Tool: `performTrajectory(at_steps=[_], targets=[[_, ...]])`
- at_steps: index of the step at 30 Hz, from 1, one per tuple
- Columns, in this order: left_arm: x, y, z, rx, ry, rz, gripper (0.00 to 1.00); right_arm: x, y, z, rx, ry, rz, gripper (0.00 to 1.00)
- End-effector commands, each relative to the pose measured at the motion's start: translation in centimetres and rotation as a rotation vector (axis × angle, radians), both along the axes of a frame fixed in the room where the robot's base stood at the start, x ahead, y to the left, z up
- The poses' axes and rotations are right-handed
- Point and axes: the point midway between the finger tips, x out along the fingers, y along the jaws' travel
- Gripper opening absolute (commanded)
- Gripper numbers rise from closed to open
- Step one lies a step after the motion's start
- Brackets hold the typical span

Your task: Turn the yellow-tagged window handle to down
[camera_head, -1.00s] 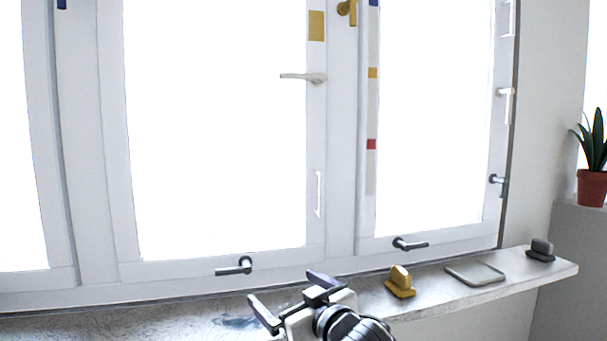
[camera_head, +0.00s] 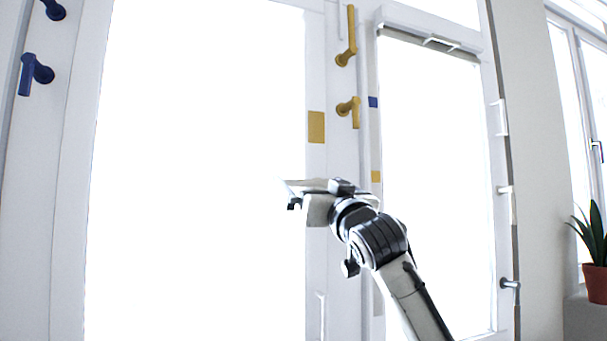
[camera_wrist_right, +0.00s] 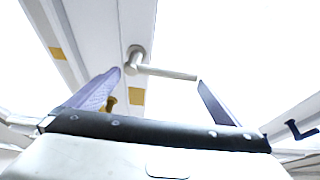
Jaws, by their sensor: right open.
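The yellow-tagged handle (camera_wrist_right: 165,72) is a pale lever on a round base, on the white window stile beside the larger yellow tag. In the right wrist view its lever runs sideways from its base to near the right-hand fingertip. The tag (camera_head: 316,126) shows just above my right gripper (camera_head: 292,190) in the head view, where the gripper and wrist hide the handle. My right gripper (camera_wrist_right: 159,77) is open, with the lever between or just beyond its fingertips; contact cannot be told. My left gripper is not in view.
Two brass handles, an upper one (camera_head: 348,40) and a lower one (camera_head: 350,112), sit on the centre post above my gripper. Blue handles (camera_head: 36,75) are at the far left. Pale fittings (camera_head: 505,190) line the right frame. A potted plant (camera_head: 594,255) stands far right.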

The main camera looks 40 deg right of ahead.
Motion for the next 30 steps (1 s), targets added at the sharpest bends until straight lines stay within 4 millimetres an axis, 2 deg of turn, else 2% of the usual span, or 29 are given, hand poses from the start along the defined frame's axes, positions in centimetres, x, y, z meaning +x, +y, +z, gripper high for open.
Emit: performTrajectory(at_steps=[1, 7, 18, 19, 27, 30], targets=[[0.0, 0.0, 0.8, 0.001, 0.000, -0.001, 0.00, 0.9, -0.2, 0.7, 0.001, 0.002, 0.000, 1.00], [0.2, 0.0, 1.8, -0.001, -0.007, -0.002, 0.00, 3.1, -0.7, 1.5, 0.001, 0.001, 0.000, 1.00], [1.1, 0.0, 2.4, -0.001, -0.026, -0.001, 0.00, 3.8, -0.8, 1.5, 0.000, 0.000, 0.001, 1.00], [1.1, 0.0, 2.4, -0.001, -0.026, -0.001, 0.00, 3.8, -0.8, 1.5, 0.000, 0.000, 0.001, 0.98], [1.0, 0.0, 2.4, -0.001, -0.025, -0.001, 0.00, 3.8, -0.8, 1.6, 0.000, 0.000, 0.001, 0.55], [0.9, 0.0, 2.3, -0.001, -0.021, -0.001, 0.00, 3.7, -0.9, 1.5, -0.003, 0.001, 0.001, 0.55]])
